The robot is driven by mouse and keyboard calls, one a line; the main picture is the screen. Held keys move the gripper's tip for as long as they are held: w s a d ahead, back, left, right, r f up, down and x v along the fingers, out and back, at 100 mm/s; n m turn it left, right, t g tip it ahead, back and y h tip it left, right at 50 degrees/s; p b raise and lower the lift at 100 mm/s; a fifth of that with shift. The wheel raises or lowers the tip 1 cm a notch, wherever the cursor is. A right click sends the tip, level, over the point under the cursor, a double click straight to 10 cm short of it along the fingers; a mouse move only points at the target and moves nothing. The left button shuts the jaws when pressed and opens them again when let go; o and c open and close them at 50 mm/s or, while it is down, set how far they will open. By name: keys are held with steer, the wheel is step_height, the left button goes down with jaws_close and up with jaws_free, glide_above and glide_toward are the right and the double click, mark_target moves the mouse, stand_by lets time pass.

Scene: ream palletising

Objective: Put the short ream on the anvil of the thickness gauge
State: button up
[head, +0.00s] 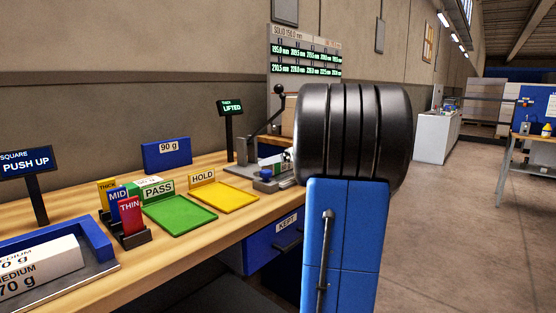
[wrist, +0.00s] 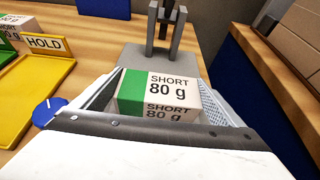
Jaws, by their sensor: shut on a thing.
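The short ream (wrist: 160,92), white with a green left end and marked "SHORT 80 g", sits between the two pale perforated fingers of my gripper (wrist: 162,82), which is shut on it. In the head view a small part of the ream (head: 270,162) shows left of my dark arm, which hides most of the gripper. The thickness gauge (wrist: 180,62) has a grey base and a fork-like upright just beyond the ream. Its black-knobbed lever (head: 270,118) is raised, and its display (head: 231,107) reads "LIFTED". The anvil is hidden behind the ream; I cannot tell whether they touch.
A yellow HOLD tray (head: 226,198) and a green PASS tray (head: 180,217) lie left of the gauge. A green-and-white ream (head: 150,184) stands behind the PASS sign. A medium ream (head: 40,265) lies in the blue-walled tray (head: 93,236). A blue knob (wrist: 48,111) is close to the left finger.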

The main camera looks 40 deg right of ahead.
steer(key=o, duration=0.9)
steer(key=shift+f, duration=0.1)
steer(key=shift+o, duration=0.2)
steer(key=shift+s+r, duration=0.3)
steer(key=shift+s, duration=0.05)
steer(key=v, duration=1.1)
steer(key=shift+s+d, duration=0.1)
steer(key=shift+s, duration=0.05)
